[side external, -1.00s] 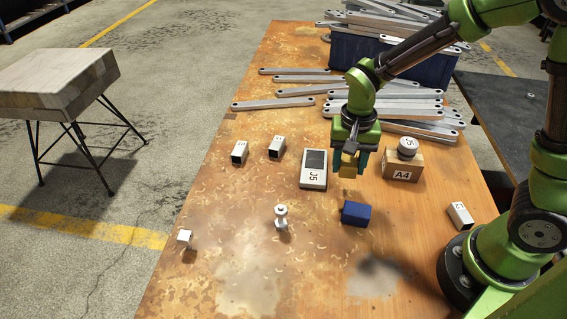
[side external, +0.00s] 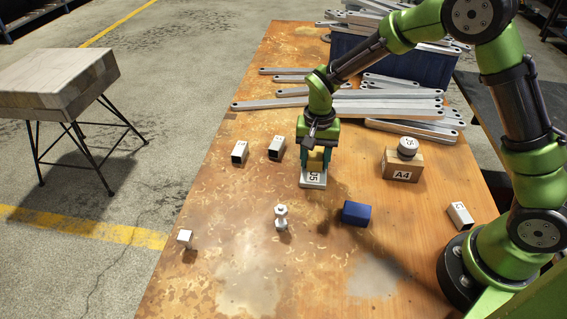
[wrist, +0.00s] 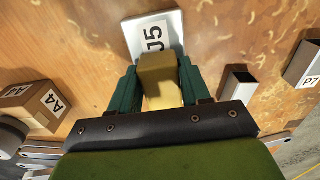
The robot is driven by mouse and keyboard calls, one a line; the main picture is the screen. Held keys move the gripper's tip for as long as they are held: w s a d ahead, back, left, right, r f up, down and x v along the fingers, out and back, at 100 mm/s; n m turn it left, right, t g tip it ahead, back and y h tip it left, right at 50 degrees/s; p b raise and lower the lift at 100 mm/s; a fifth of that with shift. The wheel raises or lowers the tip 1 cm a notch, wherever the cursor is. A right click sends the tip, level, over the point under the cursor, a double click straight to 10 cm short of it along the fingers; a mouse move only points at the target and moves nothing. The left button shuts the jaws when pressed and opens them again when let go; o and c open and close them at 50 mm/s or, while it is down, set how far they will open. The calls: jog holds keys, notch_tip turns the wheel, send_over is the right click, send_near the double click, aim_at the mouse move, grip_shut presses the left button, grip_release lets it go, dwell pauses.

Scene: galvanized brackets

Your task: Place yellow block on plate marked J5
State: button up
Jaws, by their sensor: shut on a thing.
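My gripper (side external: 316,160) is shut on the yellow block (side external: 315,161), which sits between its teal fingers. In the wrist view the yellow block (wrist: 158,75) fills the space between the fingertips. The plate marked J5 (side external: 313,180) lies flat on the table directly under my gripper in the side view. The gripper hides its far part. In the wrist view the plate (wrist: 153,28) shows just beyond the block, with its label partly covered. Whether the block touches the plate, I cannot tell.
A box marked A4 (side external: 403,165) with a round white piece (side external: 408,147) on top stands to the right. A blue block (side external: 356,213) and a white knobbed piece (side external: 281,216) lie nearer. Two square tubes (side external: 240,152) lie left. Metal bars (side external: 340,106) pile up behind.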

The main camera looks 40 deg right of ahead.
aim_at(315, 156)
jog(key=shift+f, duration=0.15)
jog(key=o, duration=1.1)
jog(key=shift+o, duration=0.2)
notch_tip(315, 156, up, 12)
jog(key=s+d+r+n+t+y, duration=0.1)
jog(key=s+r+n+t, duration=0.1)
jog(key=s+r, duration=0.3)
jog(key=s+d+r+n+t+y, duration=0.1)
jog(key=s+r+t, duration=0.4)
jog(key=s, duration=0.9)
jog(key=shift+d+r+n, duration=0.15)
jog(key=shift+d+n, duration=0.35)
jog(key=shift+n, duration=0.5)
